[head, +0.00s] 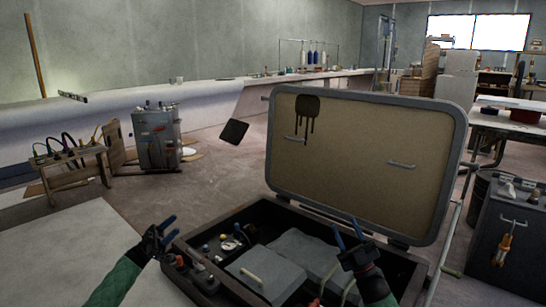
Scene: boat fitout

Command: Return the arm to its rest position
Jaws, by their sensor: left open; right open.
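My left gripper (164,229) is open and empty. It is at the lower left, beside the left edge of an open case (270,200), with its blue fingertips apart. My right gripper (347,238) is open, with its blue fingers pointing up. It is in front of the case's raised lid (365,195), over the right part of the case in the picture. I see nothing between its fingers. Both forearms come in from the bottom edge, and their lower parts are out of view.
The case holds grey blocks (262,275) and several small fittings (228,243). A pale flat surface (70,250) lies at the left. A dark cabinet (500,240) stands at the right.

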